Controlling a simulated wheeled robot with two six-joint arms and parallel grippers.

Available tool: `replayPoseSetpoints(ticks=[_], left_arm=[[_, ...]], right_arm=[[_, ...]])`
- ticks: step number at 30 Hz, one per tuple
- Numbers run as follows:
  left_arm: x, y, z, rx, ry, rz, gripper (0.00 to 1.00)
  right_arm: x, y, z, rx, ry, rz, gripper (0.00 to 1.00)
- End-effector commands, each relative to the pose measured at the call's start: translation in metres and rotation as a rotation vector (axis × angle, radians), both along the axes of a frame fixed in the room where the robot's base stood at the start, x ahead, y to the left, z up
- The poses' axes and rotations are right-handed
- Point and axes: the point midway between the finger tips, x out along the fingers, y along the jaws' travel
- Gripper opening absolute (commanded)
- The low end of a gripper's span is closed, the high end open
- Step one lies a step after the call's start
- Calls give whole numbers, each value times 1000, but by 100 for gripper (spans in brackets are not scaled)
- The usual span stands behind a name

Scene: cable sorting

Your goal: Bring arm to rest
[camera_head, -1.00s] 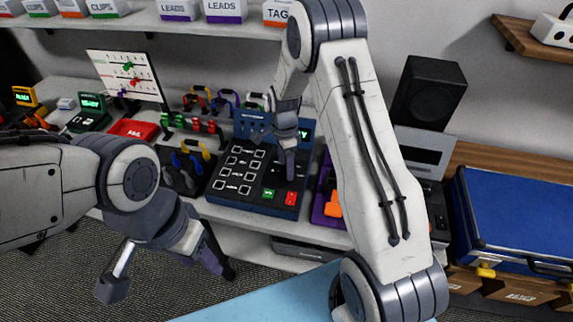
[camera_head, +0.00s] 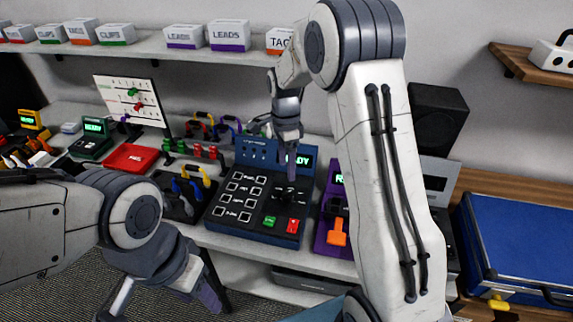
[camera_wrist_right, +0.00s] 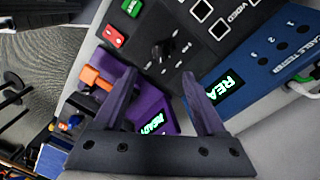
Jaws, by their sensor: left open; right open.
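My right arm reaches over the blue-black cable tester (camera_head: 225,215), its gripper (camera_head: 291,176) pointing down in front of the tester's lit display (camera_head: 305,161). In the right wrist view this gripper (camera_wrist_right: 160,82) is open, with nothing between its fingers. Below the fingers there are a purple device (camera_wrist_right: 150,103) with an orange lever (camera_wrist_right: 97,78) and the tester's dial (camera_wrist_right: 162,50). My left gripper (camera_head: 160,306) is open and empty at the lower left, in front of the bench edge, with its fingers apart.
A black holder with coloured cables (camera_head: 178,207), a red case (camera_head: 130,158) and a small READY device (camera_head: 93,138) stand left of the tester. A shelf with labelled boxes (camera_head: 230,35) runs above. A blue case (camera_head: 525,240) lies at the right.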

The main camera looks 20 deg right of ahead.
Motion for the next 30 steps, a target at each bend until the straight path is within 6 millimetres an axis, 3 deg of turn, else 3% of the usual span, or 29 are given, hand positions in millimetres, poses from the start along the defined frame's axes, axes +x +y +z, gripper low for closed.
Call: replayPoseSetpoints(ticks=[7,11,14,15,19,24,27,30], left_arm=[[0,0,0,0,0,0,50],[0,0,0,0,0,0,50],[0,0,0,0,0,0,50],[0,0,0,0,0,0,50],[0,0,0,0,0,0,50],[0,0,0,0,0,0,50],[0,0,0,0,0,0,50],[0,0,0,0,0,0,50]], right_arm=[[-3,7,4,2,-3,38,73],[-27,46,24,19,-21,280,73],[-71,94,47,42,-40,634,73],[-94,111,55,52,-50,797,73],[-173,151,71,81,-81,1326,73],[-257,164,73,107,-114,1877,73],[-285,163,70,113,-128,2077,73],[-299,160,67,116,-134,2182,73]])
